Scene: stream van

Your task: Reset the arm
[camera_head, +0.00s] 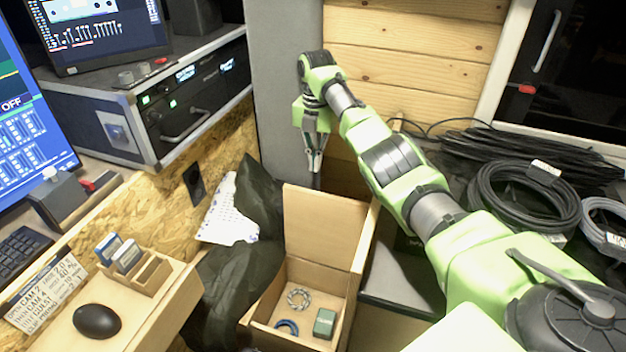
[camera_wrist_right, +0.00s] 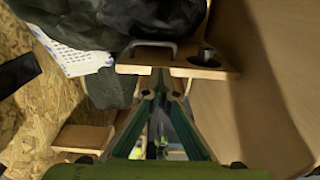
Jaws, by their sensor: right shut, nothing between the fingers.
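My right arm comes in from the lower right in the head view and reaches to the back. My right gripper (camera_head: 314,163) points down, shut and empty, above and behind the raised panel of a wooden box (camera_head: 324,228). In the right wrist view the gripper's fingers (camera_wrist_right: 160,85) come together with no object between them. A wooden piece with a dark handle (camera_wrist_right: 152,46) and a dark knob shows just beyond the fingertips. My left gripper is not in view.
The box holds a pale ring (camera_head: 298,299), a blue ring (camera_head: 287,327) and a green block (camera_head: 325,323). Black cable coils (camera_head: 525,195) lie at right. A rack case (camera_head: 150,110), a mouse (camera_head: 97,321) and a wooden card holder (camera_head: 150,275) are at left. Dark fabric (camera_head: 235,280) hangs beside the box.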

